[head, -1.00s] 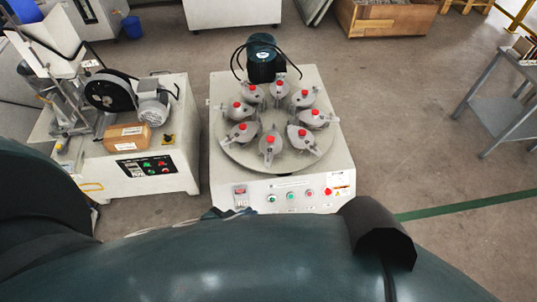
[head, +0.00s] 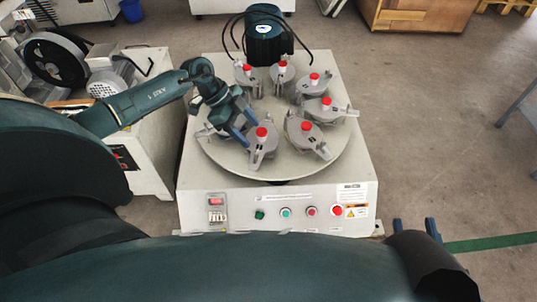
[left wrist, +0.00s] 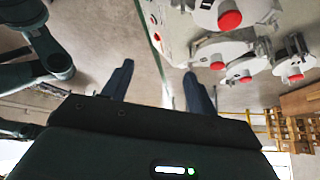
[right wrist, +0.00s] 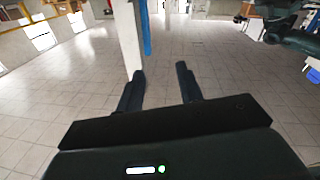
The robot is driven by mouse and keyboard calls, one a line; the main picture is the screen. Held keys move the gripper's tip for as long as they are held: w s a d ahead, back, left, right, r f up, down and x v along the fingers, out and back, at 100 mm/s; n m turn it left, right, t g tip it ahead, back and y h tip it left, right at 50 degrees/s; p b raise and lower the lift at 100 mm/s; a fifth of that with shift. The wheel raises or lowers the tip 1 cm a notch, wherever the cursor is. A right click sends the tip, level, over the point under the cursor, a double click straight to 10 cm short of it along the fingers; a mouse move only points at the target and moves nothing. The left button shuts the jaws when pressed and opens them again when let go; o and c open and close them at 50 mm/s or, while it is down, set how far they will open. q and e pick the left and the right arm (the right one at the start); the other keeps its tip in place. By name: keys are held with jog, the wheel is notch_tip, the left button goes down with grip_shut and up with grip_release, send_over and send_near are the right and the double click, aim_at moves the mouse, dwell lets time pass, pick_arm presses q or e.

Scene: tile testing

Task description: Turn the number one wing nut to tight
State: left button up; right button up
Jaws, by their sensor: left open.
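Several grey clamps with red caps and wing nuts stand in a ring on a round plate (head: 290,160). Which wing nut is number one I cannot read. My left gripper (head: 245,130) is open over the plate's left front, close to the front clamp (head: 262,150). It partly hides a clamp at the left edge of the plate. In the left wrist view, my left gripper's fingers (left wrist: 160,85) are apart with nothing between them, and red-capped clamps (left wrist: 228,20) show at the upper right. My right gripper (head: 415,226) is open and empty, right of the machine's front.
The machine's front panel (head: 270,210) carries buttons and a switch. A dark motor (head: 265,40) with cables stands behind the plate. Another machine (head: 150,150) stands close on the left.

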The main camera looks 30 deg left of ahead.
pick_arm(q)
jog(key=w+a+f+n+y, duration=0.1)
jog(key=w+a+y, duration=0.1)
jog(key=a, duration=0.3)
jog(key=b, duration=0.6)
send_near(253, 150)
jog(key=shift+g, duration=0.3)
jog(key=d+f, duration=0.1)
jog(key=f, duration=0.1)
jog(key=d+f, duration=0.1)
jog(key=d, duration=0.1)
jog(key=s+d+f, duration=0.1)
jog(key=d+f, duration=0.1)
jog(key=shift+d+f, duration=0.2)
jog(key=shift+f, duration=0.15)
pick_arm(e)
jog(key=shift+w+a+f+m+t+y, duration=0.35)
jog(key=shift+w+a+t+y, duration=0.2)
jog(key=shift+y, duration=0.25)
pick_arm(q)
jog(key=shift+c, duration=0.6)
jog(key=c, duration=0.9)
jog(key=shift+o, duration=0.2)
pick_arm(e)
jog(key=shift+r, duration=0.15)
